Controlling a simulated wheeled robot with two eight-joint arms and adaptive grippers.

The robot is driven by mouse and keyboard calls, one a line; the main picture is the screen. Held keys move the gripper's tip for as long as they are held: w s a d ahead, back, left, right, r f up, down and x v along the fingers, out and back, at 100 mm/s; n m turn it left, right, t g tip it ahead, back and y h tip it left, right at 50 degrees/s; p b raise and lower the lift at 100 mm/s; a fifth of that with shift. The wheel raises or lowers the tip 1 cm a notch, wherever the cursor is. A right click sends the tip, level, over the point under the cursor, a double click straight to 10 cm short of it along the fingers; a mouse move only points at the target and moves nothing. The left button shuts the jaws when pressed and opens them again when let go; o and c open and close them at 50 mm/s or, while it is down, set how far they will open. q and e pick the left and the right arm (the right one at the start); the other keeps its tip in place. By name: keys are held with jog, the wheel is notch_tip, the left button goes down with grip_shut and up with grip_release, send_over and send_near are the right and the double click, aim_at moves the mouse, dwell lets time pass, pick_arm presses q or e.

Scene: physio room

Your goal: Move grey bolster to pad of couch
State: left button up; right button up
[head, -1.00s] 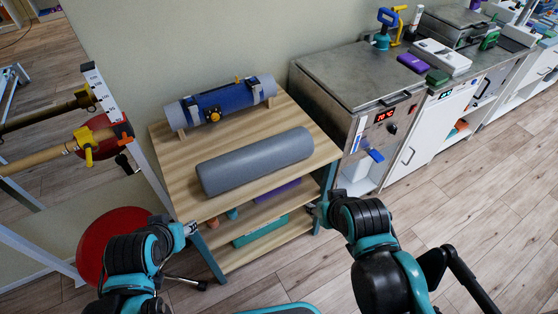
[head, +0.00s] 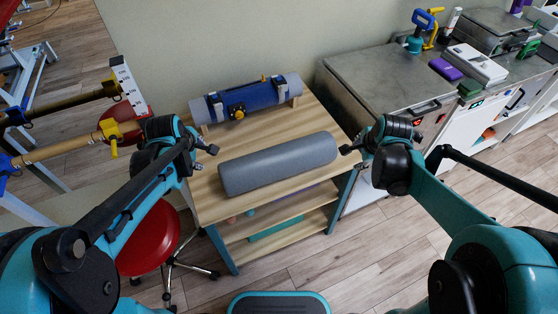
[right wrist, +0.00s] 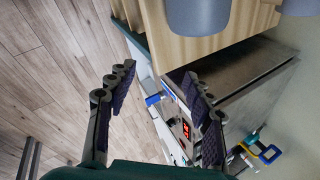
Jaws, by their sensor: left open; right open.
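The grey bolster (head: 278,163) lies on the wooden top of a shelf unit (head: 209,190), slanting slightly up to the right. Its near part also shows at the top of the right wrist view (right wrist: 198,15). My left gripper (head: 208,158) is open and empty, just off the bolster's left end. My right gripper (head: 346,150) is open and empty, close beside the bolster's right end. In the right wrist view its two fingers (right wrist: 160,95) are spread apart with nothing between them. I cannot make out the pad of the couch in these frames.
A blue strapped roll (head: 245,97) lies behind the bolster on the same top. A metal-topped cabinet (head: 375,75) stands close on the right. A red stool (head: 152,245) and rail-like bars (head: 75,110) are on the left. Floor (head: 290,270) in front is open.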

pick_arm(q)
jog(key=x, duration=1.3)
jog(key=shift+w+f, duration=0.2)
jog(key=shift+f, duration=0.1)
pick_arm(e)
jog(key=x, duration=1.3)
jog(key=shift+w+f, duration=0.2)
jog(key=shift+f, duration=0.1)
pick_arm(q)
jog(key=shift+w+d+f, duration=0.1)
jog(key=shift+d+f, duration=0.1)
jog(key=shift+d, duration=0.05)
pick_arm(e)
jog(key=shift+w+a+f, duration=0.1)
jog(key=shift+a+f, duration=0.1)
jog(key=shift+a, duration=0.05)
pick_arm(q)
jog(key=shift+d, duration=0.35)
pick_arm(e)
jog(key=shift+a, duration=0.35)
pick_arm(q)
jog(key=shift+d+r, duration=0.15)
pick_arm(e)
jog(key=shift+a+r, duration=0.15)
pick_arm(q)
jog(key=shift+d, duration=0.5)
pick_arm(e)
jog(key=shift+a, duration=0.5)
